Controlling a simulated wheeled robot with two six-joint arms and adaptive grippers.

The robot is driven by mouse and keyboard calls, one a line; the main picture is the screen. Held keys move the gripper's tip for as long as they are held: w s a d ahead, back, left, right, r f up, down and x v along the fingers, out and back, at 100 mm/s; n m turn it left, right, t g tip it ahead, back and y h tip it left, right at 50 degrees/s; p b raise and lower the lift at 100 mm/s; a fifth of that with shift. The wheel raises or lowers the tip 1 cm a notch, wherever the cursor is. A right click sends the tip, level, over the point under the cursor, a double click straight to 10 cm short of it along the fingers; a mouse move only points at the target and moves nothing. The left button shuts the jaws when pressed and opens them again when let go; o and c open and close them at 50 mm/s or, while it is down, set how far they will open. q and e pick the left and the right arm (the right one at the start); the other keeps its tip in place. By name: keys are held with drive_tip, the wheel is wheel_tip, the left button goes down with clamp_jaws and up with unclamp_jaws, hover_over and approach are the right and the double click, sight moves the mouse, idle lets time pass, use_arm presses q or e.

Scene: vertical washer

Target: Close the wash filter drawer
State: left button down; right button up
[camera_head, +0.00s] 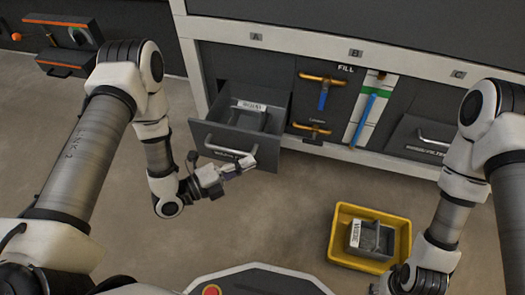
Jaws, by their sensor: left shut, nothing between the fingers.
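The wash filter drawer (225,139) is pulled open in the dark grey cabinet, left of its middle, under the letter A. A light label shows inside it, and a silver bar handle (227,149) runs across its front. My left gripper (250,160) is shut and empty, close to the right part of the drawer front, near the handle's right end. I cannot tell whether it touches the drawer. My right arm comes in from the right; its gripper (395,284) is at the lower edge, partly cut off, and its fingers do not show clearly.
A yellow bin (341,247) with a grey container in it stands on the floor, near my right arm. Right of the drawer are a FILL panel with orange and blue handles (323,95) and another drawer front (420,138).

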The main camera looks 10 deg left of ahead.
sight(274, 140)
use_arm(q)
drive_tip(key=w+d+b, duration=0.1)
drive_tip(key=w+b, duration=0.1)
drive_tip(key=w, duration=0.1)
drive_tip(key=w+d+b, duration=0.1)
drive_tip(key=w, duration=0.1)
drive_tip(key=shift+w+d+f, duration=0.2)
drive_tip(key=shift+w+d, duration=0.05)
drive_tip(key=shift+d, duration=0.1)
drive_tip(key=shift+w+r, duration=0.15)
drive_tip(key=shift+w, duration=0.4)
drive_tip(key=shift+w, duration=0.1)
